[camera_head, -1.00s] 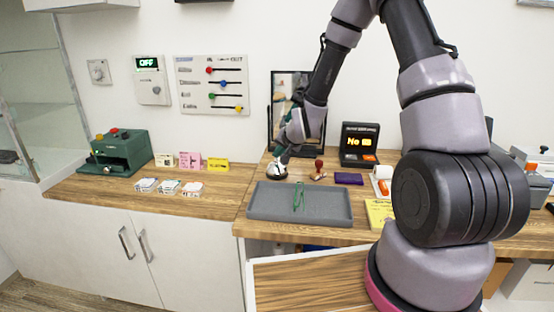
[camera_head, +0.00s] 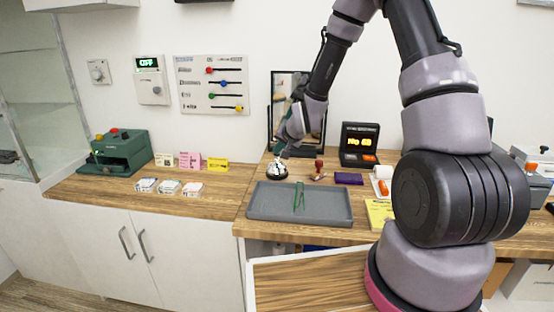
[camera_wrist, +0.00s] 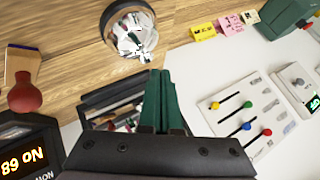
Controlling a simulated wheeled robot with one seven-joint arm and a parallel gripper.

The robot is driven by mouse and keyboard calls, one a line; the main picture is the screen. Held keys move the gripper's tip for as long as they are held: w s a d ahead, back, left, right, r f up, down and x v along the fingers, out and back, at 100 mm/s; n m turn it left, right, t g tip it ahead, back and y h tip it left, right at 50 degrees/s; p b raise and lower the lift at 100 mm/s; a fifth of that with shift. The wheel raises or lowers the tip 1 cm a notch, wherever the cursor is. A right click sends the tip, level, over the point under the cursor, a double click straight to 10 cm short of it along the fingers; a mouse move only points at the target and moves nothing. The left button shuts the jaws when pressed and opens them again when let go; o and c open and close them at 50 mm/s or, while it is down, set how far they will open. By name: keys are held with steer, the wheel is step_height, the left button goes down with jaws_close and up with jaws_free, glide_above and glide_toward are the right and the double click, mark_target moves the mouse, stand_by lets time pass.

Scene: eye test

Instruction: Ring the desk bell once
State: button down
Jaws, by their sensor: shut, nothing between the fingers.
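The desk bell (camera_head: 277,173) is a shiny chrome dome on a dark base, on the wooden counter behind the grey tray. It also shows at the top of the wrist view (camera_wrist: 131,30). My gripper (camera_head: 280,156) is just above the bell, pointing down. In the wrist view its green fingers (camera_wrist: 158,76) are together and empty, with their tips close to the bell's edge in the picture. A small gap seems to show between tips and dome, but I cannot tell its size.
A red-handled stamp (camera_head: 318,171), a purple pad (camera_head: 348,179) and a lit number display (camera_head: 360,146) stand right of the bell. The grey tray (camera_head: 263,212) holds green tweezers-like tool (camera_head: 299,196). A framed picture (camera_head: 276,95) stands behind.

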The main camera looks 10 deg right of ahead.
steer(key=shift+r, duration=2.55)
steer(key=s+d+r+h, duration=0.1)
steer(key=s+d+r, duration=0.4)
steer(key=r, duration=0.4)
steer(key=s+d+r+h, duration=0.1)
steer(key=s+d+r, duration=0.2)
steer(key=s+r, duration=0.55)
steer(key=s+d+r, duration=0.1)
steer(key=s+r, duration=0.2)
steer(key=s, duration=0.3)
steer(key=s+d+r+g, duration=0.1)
steer(key=s+r, duration=0.2)
steer(key=s, duration=0.3)
steer(key=s+d+r, duration=0.1)
steer(key=s+r, duration=0.2)
steer(key=s, duration=0.2)
steer(key=shift+s+d+n+y, duration=0.4)
